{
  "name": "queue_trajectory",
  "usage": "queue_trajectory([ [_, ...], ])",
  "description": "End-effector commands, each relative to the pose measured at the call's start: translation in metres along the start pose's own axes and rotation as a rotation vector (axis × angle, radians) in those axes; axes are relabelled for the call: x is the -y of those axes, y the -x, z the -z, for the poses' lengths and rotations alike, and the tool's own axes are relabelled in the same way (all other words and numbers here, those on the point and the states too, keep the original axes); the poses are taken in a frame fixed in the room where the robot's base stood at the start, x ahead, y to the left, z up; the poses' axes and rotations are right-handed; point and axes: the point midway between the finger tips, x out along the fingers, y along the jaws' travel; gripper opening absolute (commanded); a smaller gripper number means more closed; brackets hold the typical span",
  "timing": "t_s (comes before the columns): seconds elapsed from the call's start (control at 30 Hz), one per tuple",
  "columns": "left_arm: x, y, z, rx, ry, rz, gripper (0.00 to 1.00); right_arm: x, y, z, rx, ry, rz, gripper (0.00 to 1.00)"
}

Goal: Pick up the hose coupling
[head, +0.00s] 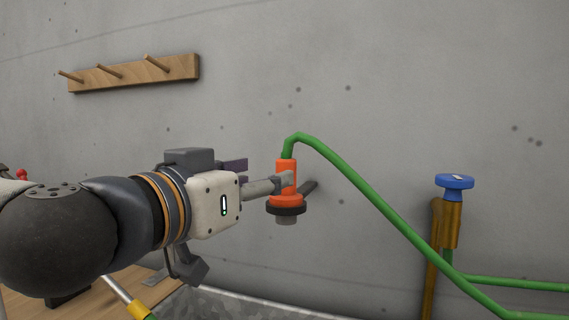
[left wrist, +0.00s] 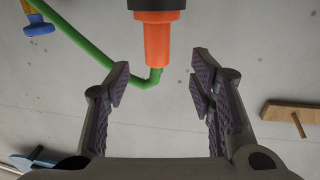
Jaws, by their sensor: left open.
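The hose coupling (head: 286,174) is orange with a dark collar and a grey end pointing down. A green hose (head: 350,174) leaves its top and bends down to the right. In the left wrist view the coupling (left wrist: 157,42) appears upside down at the top middle, beyond and between the two spread fingertips (left wrist: 158,78). I see no finger closed on it. My right gripper is not in view.
A wooden peg rack (head: 135,73) is on the grey wall at upper left. A brass pipe with a blue-handled tap (head: 454,182) stands at right, with green hose beside it. A wooden surface (head: 150,290) lies below my left arm.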

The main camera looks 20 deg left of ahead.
Motion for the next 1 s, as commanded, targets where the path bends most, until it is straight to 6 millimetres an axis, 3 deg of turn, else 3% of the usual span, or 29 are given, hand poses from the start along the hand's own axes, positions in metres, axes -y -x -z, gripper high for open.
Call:
queue_trajectory([
  [0.3, -0.003, -0.055, -0.021, 0.021, 0.005, -0.001, 0.5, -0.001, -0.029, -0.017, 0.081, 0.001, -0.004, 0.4],
  [0.4, -0.004, -0.071, -0.017, 0.014, 0.004, 0.001, 0.5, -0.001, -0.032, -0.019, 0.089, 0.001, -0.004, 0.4],
  [0.67, -0.004, -0.076, -0.011, 0.005, 0.003, -0.001, 0.5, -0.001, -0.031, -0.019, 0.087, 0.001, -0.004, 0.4],
  [0.73, -0.004, -0.076, -0.011, 0.005, 0.003, -0.001, 0.41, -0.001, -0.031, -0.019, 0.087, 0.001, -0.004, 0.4],
  [0.9, -0.004, -0.076, -0.011, 0.006, 0.003, 0.0, 0.02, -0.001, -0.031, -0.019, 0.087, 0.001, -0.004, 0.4],
  [1.0, -0.004, -0.076, -0.011, 0.005, 0.003, 0.0, 0.0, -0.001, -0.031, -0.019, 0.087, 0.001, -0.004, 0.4],
])
